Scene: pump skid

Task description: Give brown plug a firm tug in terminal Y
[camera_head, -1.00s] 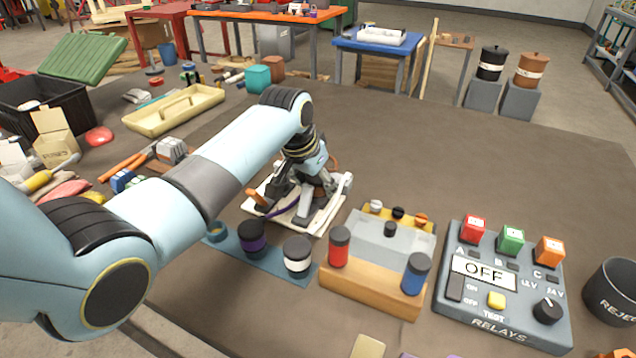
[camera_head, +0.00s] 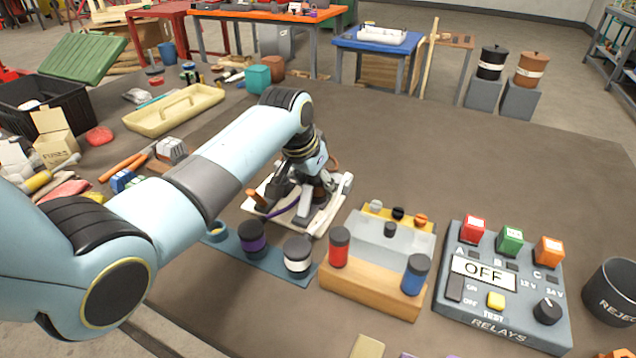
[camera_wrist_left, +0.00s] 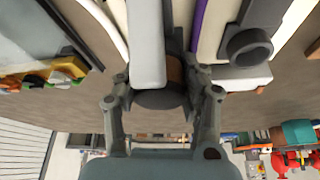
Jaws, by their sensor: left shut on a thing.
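My left gripper (camera_wrist_left: 162,88) is shut on a small brown piece (camera_wrist_left: 175,70), which looks like the brown plug. Only a sliver of it shows between the fingers. In the head view my left gripper (camera_head: 305,200) is low over a white base plate (camera_head: 322,224), and it hides the plug and its terminal. I cannot read any terminal letter. A purple cable (camera_head: 283,209) runs beside the gripper, and it also shows in the left wrist view (camera_wrist_left: 198,22). A brown cable (camera_head: 333,161) curves behind the gripper. My right gripper is not in view.
A blue strip with purple-banded (camera_head: 252,238) and white-banded (camera_head: 297,256) black knobs lies in front. A block with a red cylinder (camera_head: 339,247) and a blue cylinder (camera_head: 415,274) stands right of it. The relay box (camera_head: 500,285) reads OFF.

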